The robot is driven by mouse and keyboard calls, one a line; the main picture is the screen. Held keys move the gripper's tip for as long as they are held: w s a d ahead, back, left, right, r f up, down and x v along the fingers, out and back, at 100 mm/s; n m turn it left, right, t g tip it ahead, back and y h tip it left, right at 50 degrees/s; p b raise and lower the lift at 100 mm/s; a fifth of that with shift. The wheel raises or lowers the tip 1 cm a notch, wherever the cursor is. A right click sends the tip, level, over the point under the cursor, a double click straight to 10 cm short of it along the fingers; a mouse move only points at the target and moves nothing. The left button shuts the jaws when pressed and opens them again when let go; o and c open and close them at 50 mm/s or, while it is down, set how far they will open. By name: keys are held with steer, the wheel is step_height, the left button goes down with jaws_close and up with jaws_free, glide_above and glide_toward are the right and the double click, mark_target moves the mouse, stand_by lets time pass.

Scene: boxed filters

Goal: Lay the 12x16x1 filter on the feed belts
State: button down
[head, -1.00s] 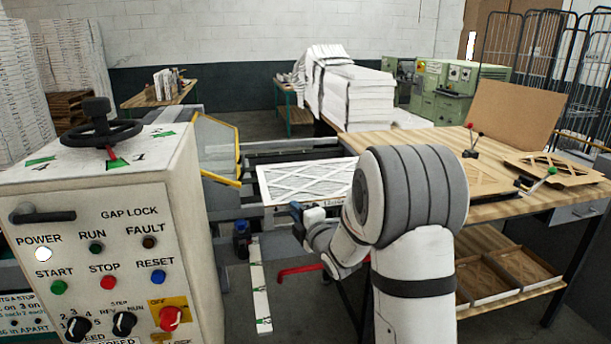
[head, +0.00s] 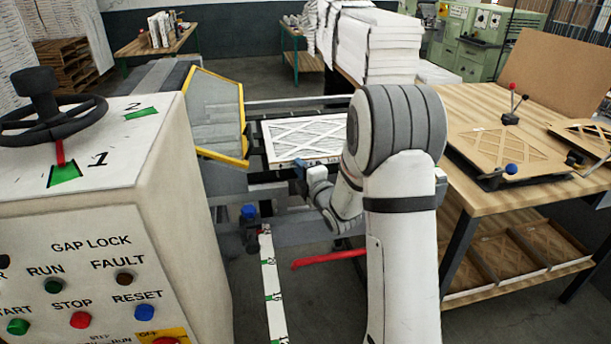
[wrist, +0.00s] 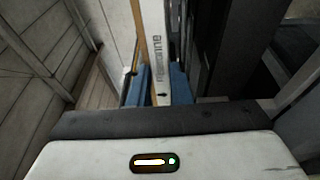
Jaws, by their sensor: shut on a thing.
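The filter (head: 305,137), a white framed panel with crossed strips on its face, is held out flat over the feed belts area in the head view. My gripper (head: 307,170) is shut on its near edge. In the wrist view the filter's edge (wrist: 157,50) stands between the two blue fingertips of my gripper (wrist: 152,85), with printing along it. The feed belts (head: 290,106) show as dark bars behind and beside the filter. Whether the filter touches them cannot be told. My arm hides the filter's right end.
A control cabinet (head: 90,180) with a handwheel (head: 45,110) stands at the left. A yellow-edged guard (head: 218,115) is left of the filter. A wooden table (head: 480,100) with brown frames is at the right. A red bar (head: 325,259) sits low in front.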

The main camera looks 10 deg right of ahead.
steer(key=shift+f+p, duration=0.45)
steer(key=shift+f, duration=2.3)
steer(key=shift+s, duration=0.1)
steer(key=c, duration=1.3)
jaws_free()
steer(key=shift+c, duration=0.2)
